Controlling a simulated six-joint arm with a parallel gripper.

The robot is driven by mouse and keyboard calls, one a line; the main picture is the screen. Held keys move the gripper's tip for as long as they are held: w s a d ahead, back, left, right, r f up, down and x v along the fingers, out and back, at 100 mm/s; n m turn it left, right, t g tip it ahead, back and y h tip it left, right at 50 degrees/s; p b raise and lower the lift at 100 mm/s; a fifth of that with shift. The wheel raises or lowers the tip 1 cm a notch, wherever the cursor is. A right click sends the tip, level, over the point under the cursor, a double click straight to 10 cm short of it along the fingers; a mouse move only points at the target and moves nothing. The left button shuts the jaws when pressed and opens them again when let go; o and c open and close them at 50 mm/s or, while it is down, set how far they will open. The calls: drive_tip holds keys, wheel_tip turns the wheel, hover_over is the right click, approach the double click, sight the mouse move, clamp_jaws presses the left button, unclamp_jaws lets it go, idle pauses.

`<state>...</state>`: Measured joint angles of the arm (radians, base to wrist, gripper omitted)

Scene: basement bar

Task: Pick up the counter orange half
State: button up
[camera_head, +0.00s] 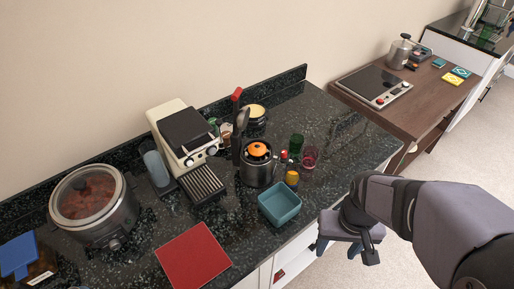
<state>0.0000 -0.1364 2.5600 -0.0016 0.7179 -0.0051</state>
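An orange, dome-shaped piece (257,149), which looks like the orange half, sits on top of a dark part at the mouth of a steel pot-like appliance (257,172) on the dark counter. Its underside is hidden. My gripper (346,249) hangs past the counter's front edge, right of and nearer than the orange piece, well apart from it. Nothing shows held in it. Its fingers are small and dark, and their opening is not clear.
A teal square bowl (279,204), small yellow jar (292,177), red glass (310,157) and green glass (296,145) stand near the pot. A coffee machine (181,137) is left of it, a red board (193,257) in front. The counter's right end is clear.

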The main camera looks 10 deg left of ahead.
drive_tip(key=t+y+b, duration=0.2)
drive_tip(key=t+b, duration=1.1)
drive_tip(key=t, duration=0.1)
approach(256, 153)
drive_tip(key=shift+n, duration=0.4)
drive_tip(key=w+f, duration=0.3)
drive_tip(key=shift+w+a+f, duration=0.25)
drive_tip(key=shift+f, duration=0.1)
drive_tip(key=shift+a+r+t+h+b, duration=0.35)
drive_tip(key=shift+r+t+h, duration=0.1)
drive_tip(key=shift+t+h, duration=0.2)
drive_tip(key=shift+w+r+m+t+h, duration=0.15)
drive_tip(key=shift+r+m+t+h, duration=0.25)
drive_tip(key=shift+t, duration=0.15)
drive_tip(key=shift+w+f+p, duration=0.2)
drive_tip(key=shift+w+p, duration=0.15)
drive_tip(key=shift+w, duration=0.7)
drive_tip(key=shift+w+f+p, duration=0.25)
drive_tip(key=shift+w+p, duration=0.05)
drive_tip(key=shift+w, duration=0.8)
drive_tip(key=shift+w+f+p, duration=0.2)
drive_tip(key=shift+w+p, duration=0.15)
drive_tip(key=shift+w, duration=0.7)
